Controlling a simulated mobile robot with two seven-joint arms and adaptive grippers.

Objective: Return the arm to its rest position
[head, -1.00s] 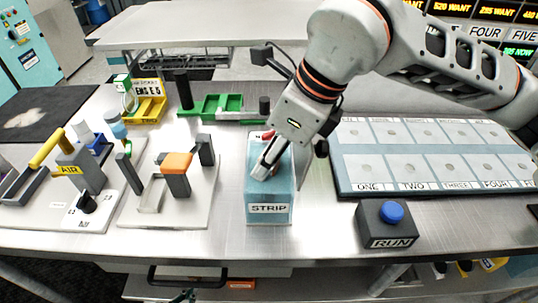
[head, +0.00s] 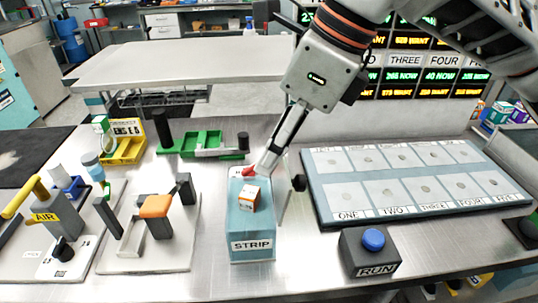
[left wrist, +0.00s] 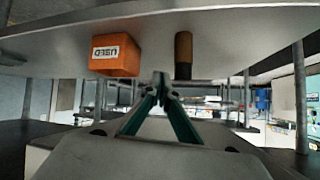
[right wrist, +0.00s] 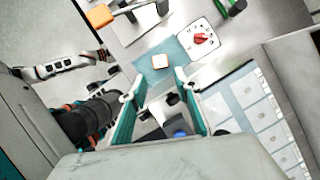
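My right arm comes in from the upper right in the head view. Its gripper (head: 270,170) hangs above the back of the blue STRIP box (head: 250,228), next to a red knob (head: 248,171). In the right wrist view my right gripper (right wrist: 155,88) has its two teal-padded fingers apart with nothing between them. A small orange and white block (head: 249,197) rests on top of the STRIP box, apart from the fingers; it also shows in the right wrist view (right wrist: 160,61). My left gripper (left wrist: 158,80) shows only in the left wrist view, fingertips together and empty.
A blue RUN button (head: 373,239) and a panel of numbered pads (head: 330,205) lie right of the box. An orange-topped fixture (head: 155,207) and an AIR stand (head: 45,217) are left.

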